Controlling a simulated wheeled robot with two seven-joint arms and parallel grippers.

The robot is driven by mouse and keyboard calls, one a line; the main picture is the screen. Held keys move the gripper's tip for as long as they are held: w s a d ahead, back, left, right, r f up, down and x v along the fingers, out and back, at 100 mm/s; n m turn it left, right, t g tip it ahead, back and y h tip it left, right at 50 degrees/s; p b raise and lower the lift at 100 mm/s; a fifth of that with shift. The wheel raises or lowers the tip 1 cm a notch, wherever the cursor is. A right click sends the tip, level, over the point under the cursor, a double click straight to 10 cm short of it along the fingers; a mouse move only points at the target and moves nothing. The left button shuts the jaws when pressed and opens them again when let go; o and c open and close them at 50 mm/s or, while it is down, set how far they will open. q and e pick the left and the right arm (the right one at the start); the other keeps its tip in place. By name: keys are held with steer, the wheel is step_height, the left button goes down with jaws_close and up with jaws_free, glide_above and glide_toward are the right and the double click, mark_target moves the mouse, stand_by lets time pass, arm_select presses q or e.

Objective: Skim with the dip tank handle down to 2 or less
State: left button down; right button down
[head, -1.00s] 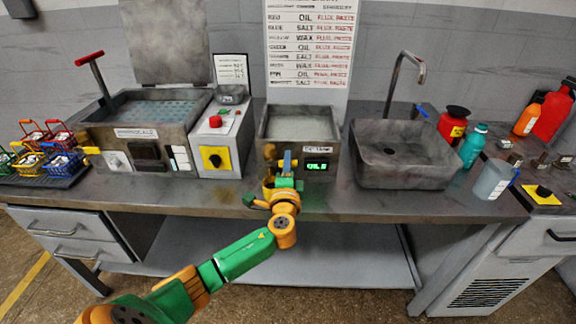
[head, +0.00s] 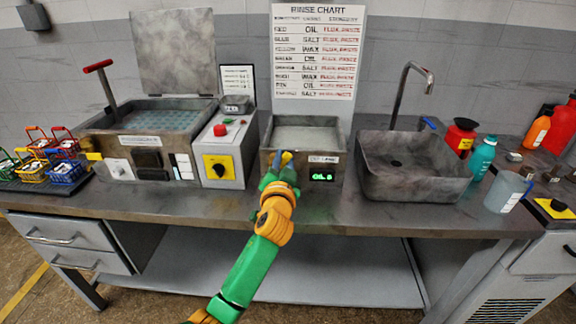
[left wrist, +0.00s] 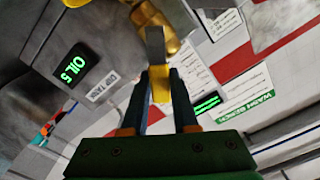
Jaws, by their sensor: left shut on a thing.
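The grey dip tank (head: 308,149) stands on the bench with pale liquid inside. Its green display (head: 322,177) is hard to read in the head view; in the left wrist view the display (left wrist: 75,69) seems to read OIL 5. My left gripper (head: 283,167) is at the tank's front, left of the display. In the left wrist view the two fingers (left wrist: 169,92) are shut on the dip tank handle (left wrist: 157,62), a yellow and grey bar. A brass-coloured fitting (left wrist: 155,25) lies just beyond it. My fingers partly hide the handle in the head view. My right gripper is not in view.
A grey control box (head: 222,155) with a red button and a larger tank (head: 140,143) stand to the left, with several coloured baskets beyond. A sink (head: 415,178) with a tap is close on the right. A rinse chart (head: 318,50) stands behind.

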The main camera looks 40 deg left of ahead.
mark_target(272, 157)
arm_select(q)
steer(key=n, duration=0.2)
steer(key=a+n, duration=0.1)
steer(key=shift+s+a+r, duration=0.1)
steer(key=shift+s+r, duration=0.25)
steer(key=shift+s, duration=0.05)
steer(key=shift+s+a+r+n+p, duration=0.1)
steer(key=shift+s+a+n+p, duration=0.15)
steer(key=shift+n, duration=0.65)
steer(key=shift+s+a+r+n+p, duration=0.1)
steer(key=shift+a+n, duration=0.25)
steer(key=shift+n, duration=0.55)
steer(key=c, duration=0.7)
jaws_free()
steer(key=shift+f, duration=0.1)
steer(key=b+v, duration=0.1)
steer(key=v, duration=0.6)
steer(key=shift+s, duration=0.1)
steer(key=shift+a, duration=0.1)
